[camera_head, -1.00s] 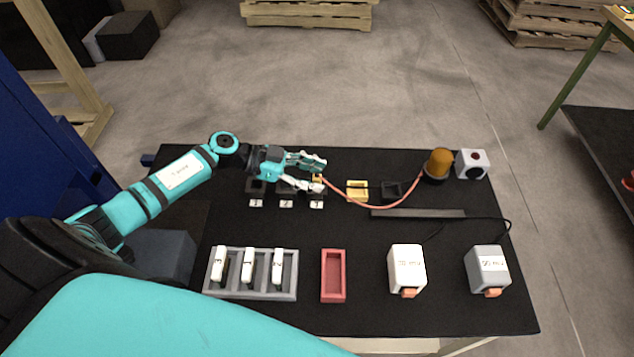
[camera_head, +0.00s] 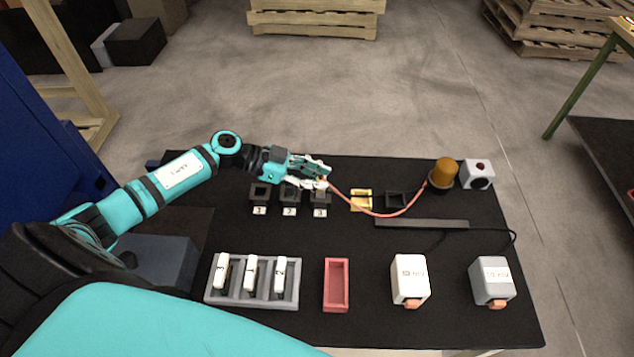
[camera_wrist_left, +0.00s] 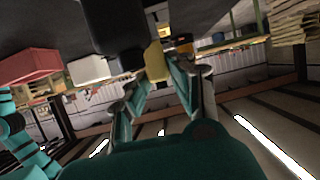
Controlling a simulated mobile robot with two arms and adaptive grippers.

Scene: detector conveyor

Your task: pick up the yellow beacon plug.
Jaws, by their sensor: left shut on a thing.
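My left gripper (camera_head: 326,179) is at the back of the black table, above the socket numbered 3 (camera_head: 320,199). Its fingers are shut on the yellow beacon plug, which is mostly hidden by them in the head view. In the left wrist view the yellow beacon plug (camera_wrist_left: 155,62) shows between the fingertips of the left gripper (camera_wrist_left: 155,75). An orange-pink cable (camera_head: 375,214) runs from the plug to the amber beacon (camera_head: 445,172) at the back right. My right gripper is not in view.
A yellow-rimmed socket (camera_head: 361,208) and a black socket (camera_head: 396,208) stand between gripper and beacon. Sockets 1 (camera_head: 260,201) and 2 (camera_head: 290,201) are to the left. A grey rack (camera_head: 293,303), a red tray (camera_head: 336,307) and two boxes line the front.

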